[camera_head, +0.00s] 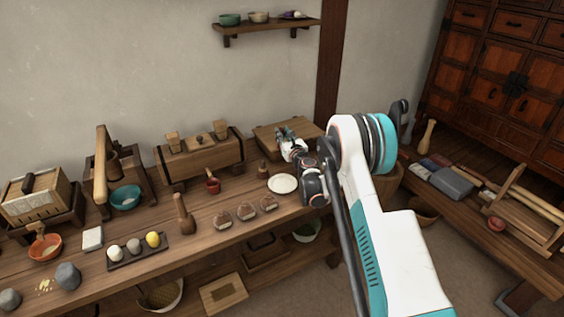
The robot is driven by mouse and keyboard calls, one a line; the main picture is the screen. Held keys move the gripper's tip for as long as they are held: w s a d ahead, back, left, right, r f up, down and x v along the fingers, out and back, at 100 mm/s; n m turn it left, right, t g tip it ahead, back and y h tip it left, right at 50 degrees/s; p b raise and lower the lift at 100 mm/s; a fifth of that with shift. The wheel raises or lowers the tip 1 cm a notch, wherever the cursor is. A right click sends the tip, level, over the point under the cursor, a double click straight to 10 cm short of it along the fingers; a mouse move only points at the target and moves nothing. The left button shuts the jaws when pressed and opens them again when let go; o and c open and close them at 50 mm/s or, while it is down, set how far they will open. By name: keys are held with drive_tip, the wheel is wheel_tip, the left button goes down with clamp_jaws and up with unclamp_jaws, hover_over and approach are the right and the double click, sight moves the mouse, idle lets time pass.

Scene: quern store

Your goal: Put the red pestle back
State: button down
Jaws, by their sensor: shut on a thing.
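My gripper (283,134) reaches over the wooden box (262,138) at the back right of the long table. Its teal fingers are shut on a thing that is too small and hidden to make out. I cannot pick out the red pestle for certain. A small red cup (213,187) with a brown stick standing in it is on the table, left of my gripper. A brown wooden pestle (184,222) stands upright nearer the front, and a smaller brown peg-like piece (262,169) stands by the white plate (283,184).
A long wooden block with lidded tops (203,160) stands behind the red cup. A dark tray with egg-like stones (137,251) is at left. A wall shelf (265,27) hangs above. A low bench (470,205) is at right.

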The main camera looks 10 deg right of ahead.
wheel_tip(320, 180, down, 11)
drive_tip(key=b, duration=0.3)
drive_tip(key=shift+d, duration=0.1)
drive_tip(key=shift+f, duration=0.15)
drive_tip(key=c, duration=1.4)
unclamp_jaws()
